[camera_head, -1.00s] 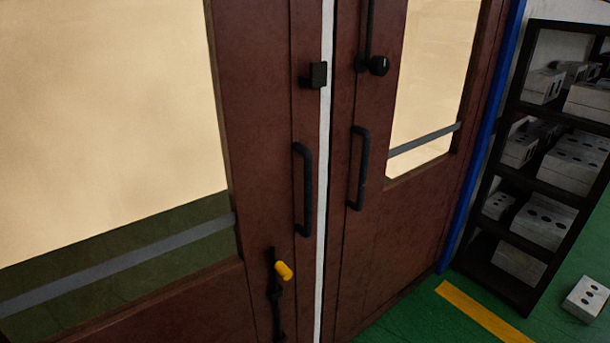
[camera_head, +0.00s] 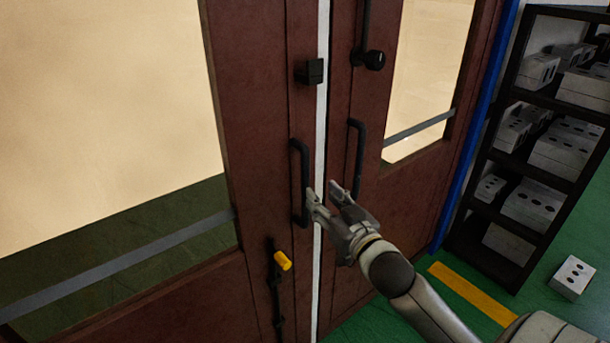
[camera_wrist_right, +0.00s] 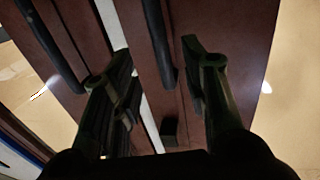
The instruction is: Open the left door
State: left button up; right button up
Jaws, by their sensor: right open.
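The left door (camera_head: 255,150) is a dark red-brown leaf with a large glass pane, and it looks closed against the right door (camera_head: 400,210). Its black bar handle (camera_head: 302,185) stands upright near the pale seam. My right gripper (camera_head: 324,192) is open and empty, its fingertips by the lower part of this handle. In the right wrist view the handle (camera_wrist_right: 158,45) shows between the open fingers (camera_wrist_right: 155,65); whether it lies within their depth I cannot tell. My left gripper is not in view.
The right door has its own black handle (camera_head: 356,160). A black box (camera_head: 310,71) and a yellow-tipped lever (camera_head: 282,261) sit on the left door. A dark shelf (camera_head: 500,170) of grey blocks stands at right, with a loose block (camera_head: 572,277) on the green floor.

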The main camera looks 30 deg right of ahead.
aim_at(307, 180)
jog(key=w, duration=0.3)
jog(key=w+p, duration=0.1)
jog(key=w, duration=0.2)
jog(key=w+d+p, duration=0.1)
jog(key=w, duration=0.2)
jog(key=shift+w, duration=0.25)
grip_shut()
